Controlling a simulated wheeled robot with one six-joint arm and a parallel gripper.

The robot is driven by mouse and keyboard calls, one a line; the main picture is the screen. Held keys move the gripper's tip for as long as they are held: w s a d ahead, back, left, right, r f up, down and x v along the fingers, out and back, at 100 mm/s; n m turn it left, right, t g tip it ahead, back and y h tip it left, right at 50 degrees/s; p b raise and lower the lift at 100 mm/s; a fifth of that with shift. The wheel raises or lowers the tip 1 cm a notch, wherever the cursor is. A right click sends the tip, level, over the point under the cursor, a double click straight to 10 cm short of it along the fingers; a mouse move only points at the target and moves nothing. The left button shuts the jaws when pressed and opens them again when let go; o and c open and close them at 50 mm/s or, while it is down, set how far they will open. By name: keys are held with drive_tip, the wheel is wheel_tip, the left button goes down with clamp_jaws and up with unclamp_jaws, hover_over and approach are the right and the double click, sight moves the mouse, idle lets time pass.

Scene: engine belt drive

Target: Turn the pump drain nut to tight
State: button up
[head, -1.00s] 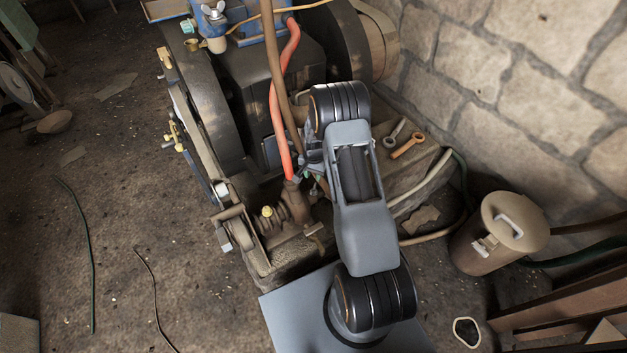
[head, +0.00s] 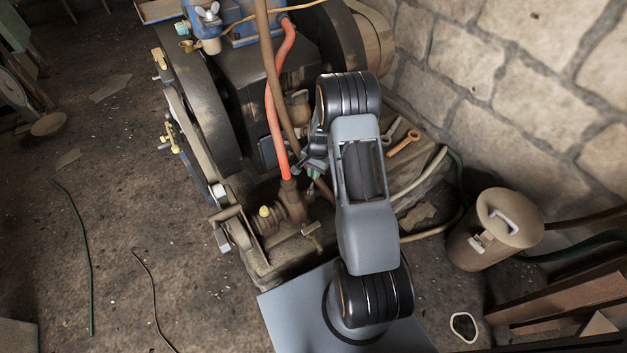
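The rusty brown pump (head: 291,205) stands at the front of the engine base, with the red hose (head: 272,105) running down to its top. A small fitting with a short bar (head: 312,231) sits low on the pump's right side. I cannot tell for sure whether it is the drain nut, or how tight it is. My gripper (head: 311,166) is above and to the right of the pump, near the lower end of the red hose. It is small and partly hidden by my arm, so its fingers cannot be made out, and no contact with the fitting shows.
The big engine flywheel (head: 205,110) and belt are at the left. A lidded can (head: 495,228) stands at the right by the stone wall (head: 500,80). The floor at the left is mostly clear.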

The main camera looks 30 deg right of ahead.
sight(310, 192)
drive_tip(key=s+f+m+y, duration=0.1)
drive_tip(key=m, duration=0.1)
drive_tip(key=s+d+f+m+t+y+b, duration=0.1)
drive_tip(key=s+m+y, duration=0.1)
drive_tip(key=m, duration=0.1)
drive_tip(key=s+f+m+y+b, duration=0.1)
drive_tip(key=s+m, duration=0.1)
drive_tip(key=shift+s+d+f+m+t, duration=0.1)
drive_tip(key=shift+d+f+m+t, duration=0.05)
drive_tip(key=shift+m+t, duration=0.2)
clamp_jaws()
drive_tip(key=w+f+m+t+b, duration=0.1)
drive_tip(key=f+m, duration=0.1)
drive_tip(key=w+f+m+t+b, duration=0.1)
drive_tip(key=f+m+t+b, duration=0.1)
drive_tip(key=f+m, duration=0.1)
drive_tip(key=w+a+f+m+t+y+b, duration=0.1)
drive_tip(key=w+f+m+t+b, duration=0.1)
drive_tip(key=m, duration=0.1)
drive_tip(key=shift+w+f+t, duration=0.1)
drive_tip(key=shift+f+t, duration=0.05)
drive_tip(key=shift+t, duration=0.1)
